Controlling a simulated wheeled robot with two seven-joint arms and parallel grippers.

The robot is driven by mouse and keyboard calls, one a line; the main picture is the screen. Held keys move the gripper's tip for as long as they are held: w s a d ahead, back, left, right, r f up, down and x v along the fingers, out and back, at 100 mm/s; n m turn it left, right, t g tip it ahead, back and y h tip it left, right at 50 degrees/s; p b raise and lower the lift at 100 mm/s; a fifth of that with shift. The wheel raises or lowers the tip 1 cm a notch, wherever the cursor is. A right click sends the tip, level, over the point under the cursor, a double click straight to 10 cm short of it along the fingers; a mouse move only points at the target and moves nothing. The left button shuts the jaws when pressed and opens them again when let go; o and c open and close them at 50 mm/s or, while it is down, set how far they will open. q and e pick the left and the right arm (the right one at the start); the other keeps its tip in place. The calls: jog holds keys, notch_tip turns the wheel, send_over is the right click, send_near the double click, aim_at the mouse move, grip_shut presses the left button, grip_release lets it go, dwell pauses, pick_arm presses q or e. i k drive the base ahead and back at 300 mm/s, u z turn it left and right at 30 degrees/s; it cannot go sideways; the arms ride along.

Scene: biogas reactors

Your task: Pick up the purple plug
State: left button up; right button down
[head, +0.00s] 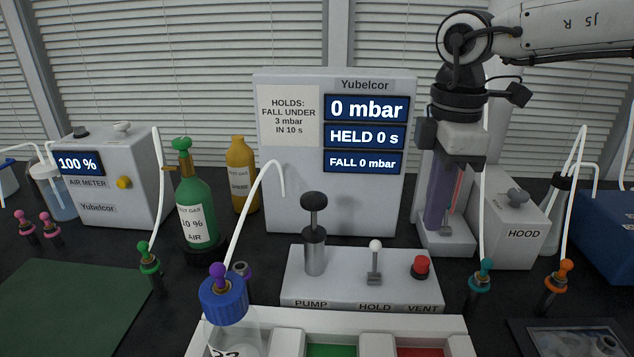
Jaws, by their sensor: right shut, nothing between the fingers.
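A purple plug (217,271) with a white tube sits on top of the blue cap (223,300) of a bottle at the lower middle of the head view. The tube rises from it and bends over to the right. A dark fitting with a purple ring (240,269) stands just behind the plug. My right gripper (456,162) hangs from the upper right, in front of a purple column (437,196). It is shut and empty, well to the right of the plug and higher in the picture. My left gripper is out of view.
A pump, hold and vent panel (340,283) stands right of the bottle, with a tall pump knob (314,202). Teal (481,268), orange (560,272) and green (147,252) plugs have tubes rising nearby. A green gas bottle (195,205) stands behind left. The green mat (60,305) is clear.

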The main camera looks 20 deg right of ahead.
aim_at(217, 271)
jog(key=k, duration=1.5)
